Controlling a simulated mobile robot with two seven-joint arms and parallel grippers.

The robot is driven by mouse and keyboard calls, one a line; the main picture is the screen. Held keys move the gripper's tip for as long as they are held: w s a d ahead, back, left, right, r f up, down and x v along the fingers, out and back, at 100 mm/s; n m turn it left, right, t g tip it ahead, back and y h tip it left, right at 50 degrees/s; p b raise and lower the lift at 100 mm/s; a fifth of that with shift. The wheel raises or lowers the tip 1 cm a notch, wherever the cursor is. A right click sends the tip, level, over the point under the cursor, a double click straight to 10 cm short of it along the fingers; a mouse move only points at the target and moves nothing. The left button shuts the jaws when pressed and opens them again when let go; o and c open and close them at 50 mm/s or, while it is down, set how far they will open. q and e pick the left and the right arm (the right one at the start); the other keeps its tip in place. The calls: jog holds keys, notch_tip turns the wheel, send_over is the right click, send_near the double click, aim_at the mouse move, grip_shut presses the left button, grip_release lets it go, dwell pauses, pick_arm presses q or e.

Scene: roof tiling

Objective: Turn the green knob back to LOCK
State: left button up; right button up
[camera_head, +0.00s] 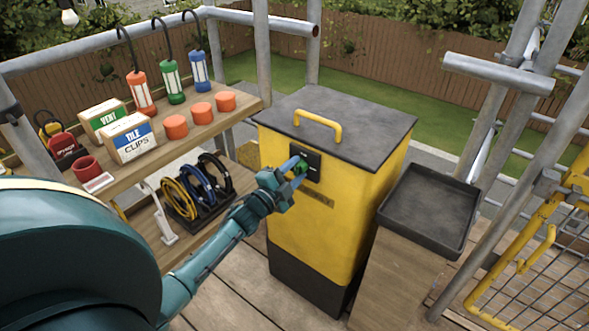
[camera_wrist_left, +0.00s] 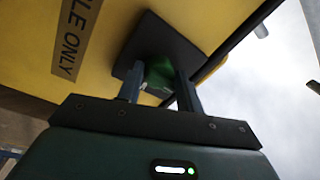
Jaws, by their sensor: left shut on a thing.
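The green knob (camera_head: 301,168) sits on a black plate (camera_head: 313,163) on the front of the yellow bin (camera_head: 318,227). My left gripper (camera_head: 295,167) is shut on the green knob. In the left wrist view the knob (camera_wrist_left: 158,74) shows between the two fingers (camera_wrist_left: 160,92), and the black plate (camera_wrist_left: 185,47) lies behind it. The fingers cover much of the knob, and I cannot read its LOCK marking or its exact angle. The bin's dark lid (camera_head: 345,112) with a yellow handle (camera_head: 318,124) is down. My right gripper is not in view.
A wooden shelf (camera_head: 228,118) on the left holds lamps, orange pucks and boxes, with cable coils (camera_head: 198,187) below. A black tray (camera_head: 428,208) on a wooden stand is right of the bin. Scaffold poles and a yellow mesh gate (camera_head: 540,262) border the right side.

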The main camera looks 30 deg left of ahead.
pick_arm(q)
jog(key=shift+f+n, duration=0.25)
jog(key=shift+n, duration=0.25)
jog(key=o, duration=0.7)
jog(key=shift+d, duration=0.1)
jog(key=shift+c, duration=0.2)
jog(key=shift+o, duration=1.3)
jog(key=shift+r, duration=0.1)
jog(key=shift+s, duration=0.1)
jog(key=s+a+f, duration=0.1)
jog(key=s, duration=1.2)
jog(key=shift+p, duration=0.4)
